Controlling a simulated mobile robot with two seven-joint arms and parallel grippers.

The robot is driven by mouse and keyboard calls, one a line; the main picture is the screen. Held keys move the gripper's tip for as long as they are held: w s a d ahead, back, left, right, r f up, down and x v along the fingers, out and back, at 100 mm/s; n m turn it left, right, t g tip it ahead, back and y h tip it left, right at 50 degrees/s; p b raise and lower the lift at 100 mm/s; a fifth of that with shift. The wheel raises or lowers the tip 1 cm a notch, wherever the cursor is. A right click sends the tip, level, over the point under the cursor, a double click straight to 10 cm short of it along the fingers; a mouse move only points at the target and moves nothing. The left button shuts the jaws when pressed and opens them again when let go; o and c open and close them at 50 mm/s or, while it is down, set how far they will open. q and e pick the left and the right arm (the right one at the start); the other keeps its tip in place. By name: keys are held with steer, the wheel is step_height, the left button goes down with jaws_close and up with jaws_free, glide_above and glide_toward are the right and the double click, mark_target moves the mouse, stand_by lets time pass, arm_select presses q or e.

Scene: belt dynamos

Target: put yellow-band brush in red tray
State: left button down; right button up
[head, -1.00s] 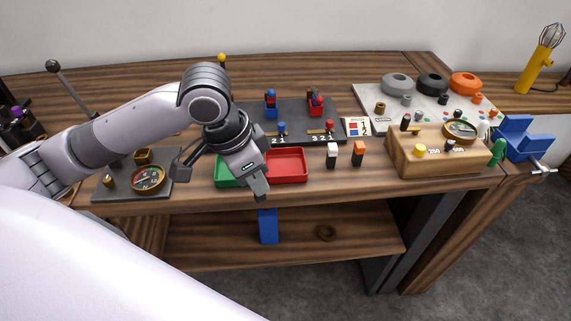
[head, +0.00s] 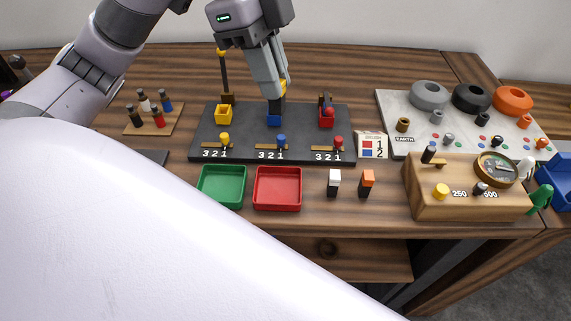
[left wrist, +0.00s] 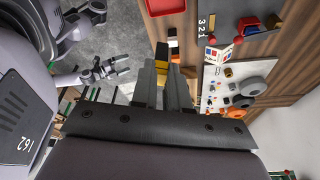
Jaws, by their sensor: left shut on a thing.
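My left gripper (head: 283,82) is shut on a dark brush with a yellow band (head: 277,105), and the dark end points down. In the head view it overlaps the blue holder (head: 274,120) on the dark board. In the left wrist view the yellow band (left wrist: 162,70) shows between the left fingertips (left wrist: 163,82), and no holder surrounds the brush's black end. The red tray (head: 278,188) is empty, at the board's front edge beside the green tray; part of it shows at the top of the left wrist view (left wrist: 165,6). My right gripper (left wrist: 100,70) shows small in the left wrist view.
The green tray (head: 222,186) is empty. White-topped (head: 334,182) and orange-topped (head: 367,183) blocks stand right of the red tray. A yellow holder (head: 223,114) and a red holder (head: 327,117) flank the blue one. A wooden meter box (head: 468,188) stands at right.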

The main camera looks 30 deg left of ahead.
arm_select(q)
steer(key=shift+s+f+b, duration=0.15)
steer(key=shift+f+b, duration=1.5)
steer(key=shift+f, duration=8.05)
steer(key=c, duration=1.1)
jaws_free()
steer(key=shift+f, duration=0.1)
steer(key=p+v, duration=0.1)
steer(key=v, duration=1.1)
steer(key=shift+r+p, duration=0.2)
steer(key=shift+p, duration=0.1)
